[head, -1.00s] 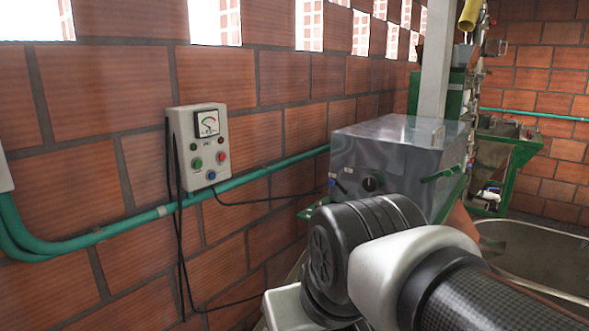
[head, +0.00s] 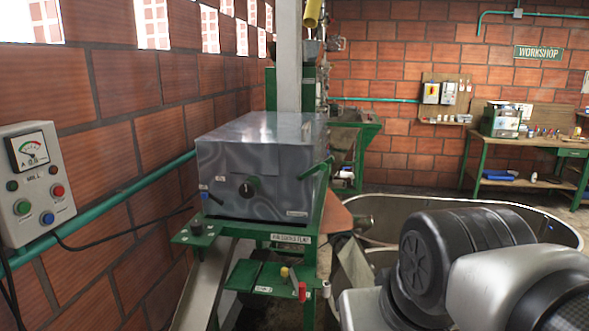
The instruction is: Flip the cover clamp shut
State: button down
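A grey metal machine box (head: 250,160), probably the machine's cover, sits on a green frame in the middle of the head view. It has a black knob on its front and a green lever (head: 318,167) at its right edge. A small red-handled lever (head: 300,291) with a yellow part beside it is on a lower green plate. I cannot tell which of these is the cover clamp, or whether it is open or shut. My arm fills the lower right. My gripper is not in view.
A control box (head: 36,185) with a gauge and buttons hangs on the brick wall at left, with a green pipe below it. A sloping metal chute (head: 203,290) runs down below the machine. A large tub (head: 545,222) lies behind my arm. A workbench (head: 535,143) stands at the back right.

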aim_at(322, 166)
jog(key=i+j+z, duration=0.5)
jog(key=i+j, duration=0.2)
jog(key=i, duration=0.05)
